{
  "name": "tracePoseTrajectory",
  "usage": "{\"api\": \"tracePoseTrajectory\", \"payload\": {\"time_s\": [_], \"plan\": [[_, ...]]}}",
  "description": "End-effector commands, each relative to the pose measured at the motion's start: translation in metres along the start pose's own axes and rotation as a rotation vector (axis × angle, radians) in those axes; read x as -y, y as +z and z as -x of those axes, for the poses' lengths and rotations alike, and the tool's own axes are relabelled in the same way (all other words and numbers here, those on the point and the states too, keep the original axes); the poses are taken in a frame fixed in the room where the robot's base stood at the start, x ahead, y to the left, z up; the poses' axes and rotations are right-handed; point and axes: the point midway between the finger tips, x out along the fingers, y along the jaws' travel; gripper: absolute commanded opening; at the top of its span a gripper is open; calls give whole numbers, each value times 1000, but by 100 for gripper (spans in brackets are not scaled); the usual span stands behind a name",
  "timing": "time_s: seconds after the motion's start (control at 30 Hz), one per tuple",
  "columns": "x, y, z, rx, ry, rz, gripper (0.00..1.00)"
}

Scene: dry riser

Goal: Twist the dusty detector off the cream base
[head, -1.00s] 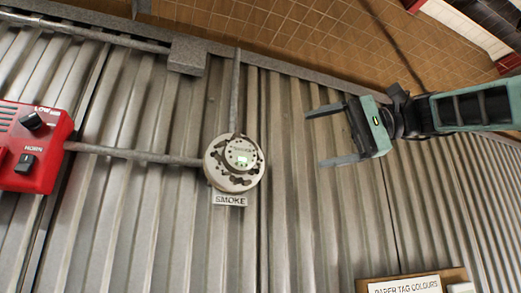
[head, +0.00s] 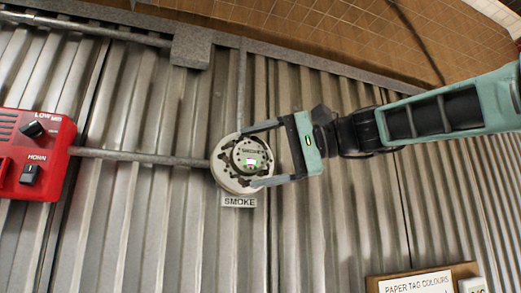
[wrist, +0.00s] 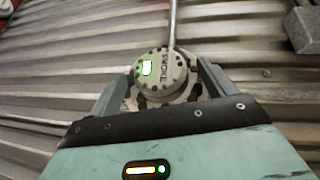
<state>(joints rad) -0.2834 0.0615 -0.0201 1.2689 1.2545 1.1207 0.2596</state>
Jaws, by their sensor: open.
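The dusty detector (head: 250,157) is a round grey-white unit with dark slots and a small lit green-white patch. It sits on the round cream base (head: 222,170), fixed to the corrugated wall above a SMOKE label (head: 240,200). My gripper (head: 264,155) is open, with one finger above and one below the detector in the head view. In the wrist view the detector (wrist: 160,73) lies between my two spread finger tips (wrist: 160,75). I cannot tell whether either finger touches it.
A red horn box (head: 35,155) is on the left, joined by a horizontal conduit (head: 140,156). A PAPER TAG COLOURS board (head: 420,283) is at lower right.

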Motion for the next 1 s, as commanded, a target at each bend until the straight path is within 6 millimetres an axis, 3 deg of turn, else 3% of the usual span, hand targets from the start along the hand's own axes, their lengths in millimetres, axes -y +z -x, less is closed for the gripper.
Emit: {"api": "tracePoseTrajectory", "payload": {"time_s": [0.23, 0.4, 0.43, 1.0], "plan": [[0, 0, -1, 1, 0, 0, 83], [0, 0, 0, 1, 0, 0, 35], [0, 0, 0, 1, 0, 0, 31], [-1, 18, 10, 0, -2, 1, 31]]}}
